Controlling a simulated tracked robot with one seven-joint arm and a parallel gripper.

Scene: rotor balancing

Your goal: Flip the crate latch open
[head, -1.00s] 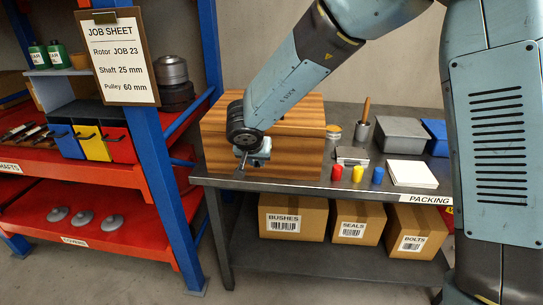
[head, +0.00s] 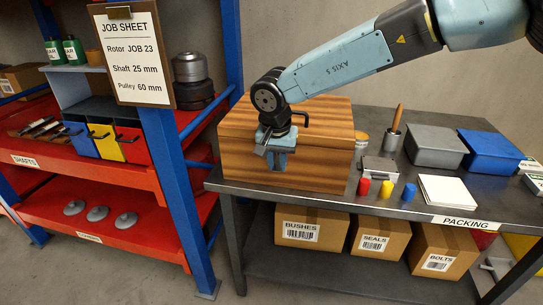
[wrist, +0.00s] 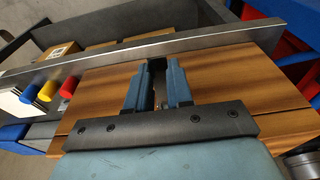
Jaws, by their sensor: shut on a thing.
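The wooden crate (head: 325,150) stands on the left part of the packing bench, its lid down. My gripper (head: 277,163) is at the crate's front face, fingers pointing down in the head view. In the wrist view my gripper (wrist: 158,85) has its two blue fingers close together, shut on a small dark piece (wrist: 157,66), which appears to be the crate latch. The fingers hide most of it, so I cannot tell its angle. The crate's wood (wrist: 230,80) shows on both sides of the fingers.
Red, yellow and blue pieces (head: 385,189) stand right of the crate, near the white pad (head: 447,190). A grey bin (head: 436,146) and a blue bin (head: 490,150) are farther right. The rack's blue post (head: 180,190) is close on the left.

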